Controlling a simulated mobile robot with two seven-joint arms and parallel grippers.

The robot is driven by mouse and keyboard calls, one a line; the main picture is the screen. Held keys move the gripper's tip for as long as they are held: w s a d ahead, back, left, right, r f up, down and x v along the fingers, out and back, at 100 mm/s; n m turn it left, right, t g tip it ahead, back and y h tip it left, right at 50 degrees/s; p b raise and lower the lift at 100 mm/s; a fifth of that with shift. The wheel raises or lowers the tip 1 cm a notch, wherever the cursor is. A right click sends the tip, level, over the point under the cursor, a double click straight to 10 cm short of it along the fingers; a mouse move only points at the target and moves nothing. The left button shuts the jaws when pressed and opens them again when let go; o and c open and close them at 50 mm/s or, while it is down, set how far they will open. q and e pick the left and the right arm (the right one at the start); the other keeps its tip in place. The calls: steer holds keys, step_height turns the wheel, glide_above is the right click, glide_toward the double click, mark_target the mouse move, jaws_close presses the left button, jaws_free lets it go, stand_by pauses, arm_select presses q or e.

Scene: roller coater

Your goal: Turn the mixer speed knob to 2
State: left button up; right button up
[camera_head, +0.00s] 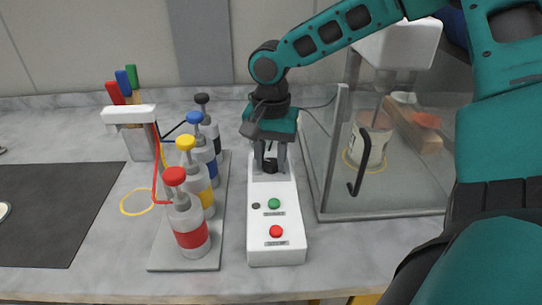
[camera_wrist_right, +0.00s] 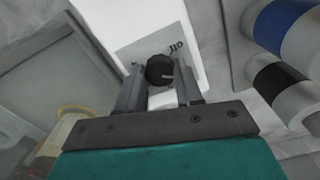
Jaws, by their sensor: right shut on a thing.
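The mixer's white control box (camera_head: 261,215) stands on the counter at the centre of the head view. Its black speed knob (camera_head: 270,165) is at the far end of the box's top, partly hidden by my gripper. My right gripper (camera_head: 269,152) reaches down from above, with its fingers on either side of the knob. In the right wrist view the knob (camera_wrist_right: 159,69) sits between the fingertips, with a pale pointer line on it. Dial markings beside it are partly visible, but I cannot read the setting. My left gripper is out of view.
A green button (camera_head: 274,203) and a red button (camera_head: 276,231) are on the box nearer me. Bottles with coloured caps stand on a tray (camera_head: 162,258) close on the left. A clear-walled enclosure (camera_head: 327,170) with the mixer and a cup stands on the right.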

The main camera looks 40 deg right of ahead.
steer(key=m, duration=0.6)
steer(key=shift+m+b, duration=0.3)
steer(key=shift+b, duration=0.05)
steer(key=m, duration=0.4)
steer(key=shift+m+b, duration=0.35)
steer(key=shift+m, duration=0.35)
steer(key=o, duration=1)
steer(key=shift+o, duration=0.2)
